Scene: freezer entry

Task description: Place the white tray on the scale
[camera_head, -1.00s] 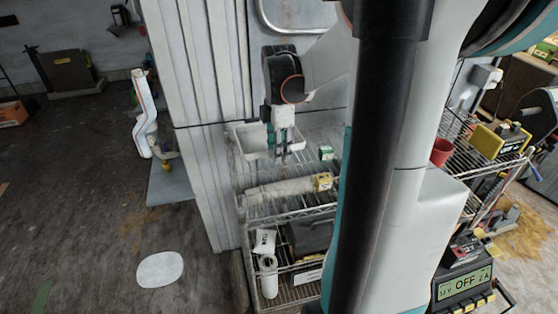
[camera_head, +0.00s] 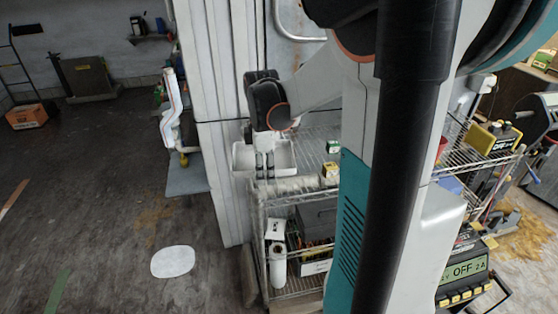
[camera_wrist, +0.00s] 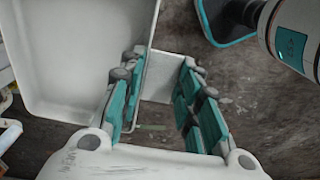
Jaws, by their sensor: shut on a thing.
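The white tray (camera_head: 242,159) is in my gripper (camera_head: 265,172), at the top left corner of the wire shelf and in front of the ribbed panel. In the wrist view the tray (camera_wrist: 75,60) fills the upper left. My gripper (camera_wrist: 162,85) has its teal fingers on either side of a white part at the tray's side. Their exact contact is partly hidden. I cannot identify the scale for certain. A flat blue-grey plate (camera_head: 187,182) with a white upright part above it stands left of the panel.
The wire shelf (camera_head: 290,197) holds a rolled bundle, small boxes and a dark case. A white oval (camera_head: 172,261) lies on the open floor at left. My arm hides much of the middle.

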